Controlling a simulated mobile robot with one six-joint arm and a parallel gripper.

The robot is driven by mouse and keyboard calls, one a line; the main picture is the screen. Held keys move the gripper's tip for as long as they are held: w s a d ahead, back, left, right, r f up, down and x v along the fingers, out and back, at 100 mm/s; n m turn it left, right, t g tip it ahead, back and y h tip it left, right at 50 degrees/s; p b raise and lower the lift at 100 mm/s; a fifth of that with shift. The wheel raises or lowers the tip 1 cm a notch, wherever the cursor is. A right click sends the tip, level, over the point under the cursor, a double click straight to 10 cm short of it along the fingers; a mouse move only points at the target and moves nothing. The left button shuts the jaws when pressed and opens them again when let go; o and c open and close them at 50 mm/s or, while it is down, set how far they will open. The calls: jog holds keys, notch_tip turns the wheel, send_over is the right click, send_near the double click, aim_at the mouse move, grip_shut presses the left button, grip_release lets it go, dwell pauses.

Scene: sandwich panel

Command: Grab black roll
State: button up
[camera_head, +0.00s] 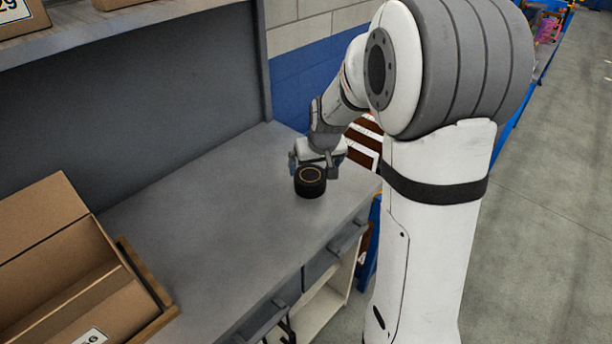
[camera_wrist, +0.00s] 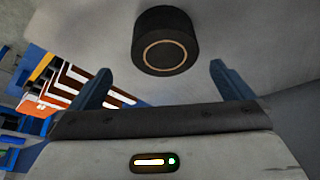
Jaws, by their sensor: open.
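The black roll (camera_head: 310,182) stands upright on the grey workbench top (camera_head: 200,220), near its far right corner. A thin tan ring shows on its top face. It also shows in the wrist view (camera_wrist: 166,42) at the top centre, ahead of the fingers. My gripper (camera_head: 315,165) is just behind and above the roll in the head view. In the wrist view its two dark fingers (camera_wrist: 160,85) are spread apart with nothing between them. The roll lies beyond the fingertips, roughly in line with the gap.
An open cardboard box (camera_head: 60,260) sits in a wooden tray (camera_head: 150,290) at the bench's left. A grey back panel (camera_head: 140,110) rises behind the bench. The bench middle is clear. Drawers (camera_head: 335,255) line the front edge. A blue and white wall (camera_head: 305,80) stands behind.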

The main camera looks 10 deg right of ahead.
aim_at(311, 177)
jog(key=x, duration=0.2)
jog(key=p+x, duration=0.1)
jog(key=x, duration=0.3)
jog(key=shift+s+a+f, duration=0.3)
jog(key=shift+s, duration=0.05)
jog(key=shift+w+f, duration=0.25)
jog(key=shift+f, duration=0.3)
jog(key=shift+c, duration=0.2)
jog(key=c, duration=0.9)
